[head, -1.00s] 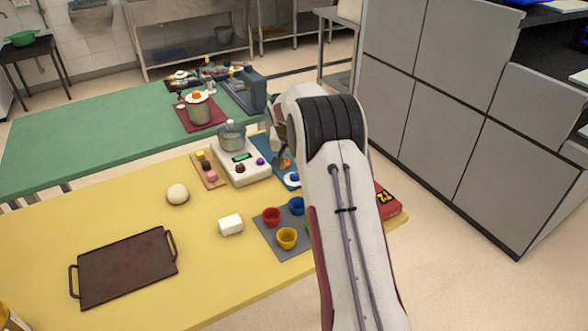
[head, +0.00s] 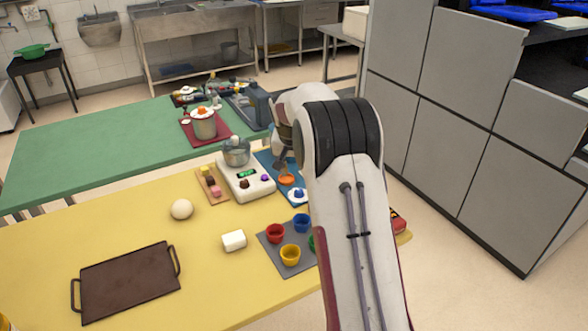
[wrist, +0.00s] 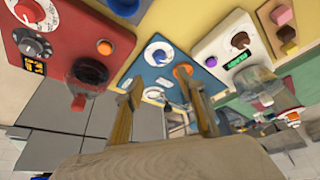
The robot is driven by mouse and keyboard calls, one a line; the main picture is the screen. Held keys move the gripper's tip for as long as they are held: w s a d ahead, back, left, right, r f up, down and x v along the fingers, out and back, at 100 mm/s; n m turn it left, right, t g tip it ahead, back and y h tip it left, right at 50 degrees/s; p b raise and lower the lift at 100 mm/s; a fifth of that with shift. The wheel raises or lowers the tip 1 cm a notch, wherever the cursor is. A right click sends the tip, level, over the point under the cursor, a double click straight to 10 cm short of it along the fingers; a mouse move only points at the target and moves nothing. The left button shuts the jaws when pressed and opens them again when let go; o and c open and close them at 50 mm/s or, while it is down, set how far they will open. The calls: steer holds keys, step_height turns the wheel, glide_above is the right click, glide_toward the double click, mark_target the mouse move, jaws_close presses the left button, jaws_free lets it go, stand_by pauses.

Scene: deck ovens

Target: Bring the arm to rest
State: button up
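My gripper (wrist: 165,88) has its two fingers standing apart with nothing gripped between them. In the wrist view it points at the blue panel (wrist: 150,75) with a white-and-blue dial and an orange button. In the head view my arm runs from the bottom edge over the right end of the yellow table (head: 120,225). The gripper is partly hidden behind the arm there, above the blue panel (head: 268,162). I cannot tell the exact gap between the fingertips and the panel.
The white device with a pot (head: 238,185), the red panel (wrist: 75,35), the grey mat with cups (head: 270,258), a white block (head: 234,240), a pale ball (head: 181,209) and a dark tray (head: 130,285) are on the table. Grey cabinets (head: 470,160) stand right.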

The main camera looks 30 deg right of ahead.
stand_by(0.4)
steer(key=s+a+f+n+g, duration=0.1)
steer(key=s+a+f+n, duration=0.15)
steer(key=s, duration=0.35)
steer(key=s+a+r+n+t+y, duration=0.1)
steer(key=s+a+r, duration=0.4)
steer(key=s, duration=0.7)
steer(key=s+a+r+n+t+y, duration=0.1)
steer(key=s+a+r+n, duration=0.1)
steer(key=s+a+r, duration=0.4)
steer(key=s+a+r+n+t, duration=0.1)
steer(key=s+a+r, duration=0.4)
steer(key=s+a, duration=0.6)
steer(key=shift+s+r+n+y, duration=0.15)
steer(key=shift+s+n+y, duration=0.45)
steer(key=shift+s, duration=3.35)
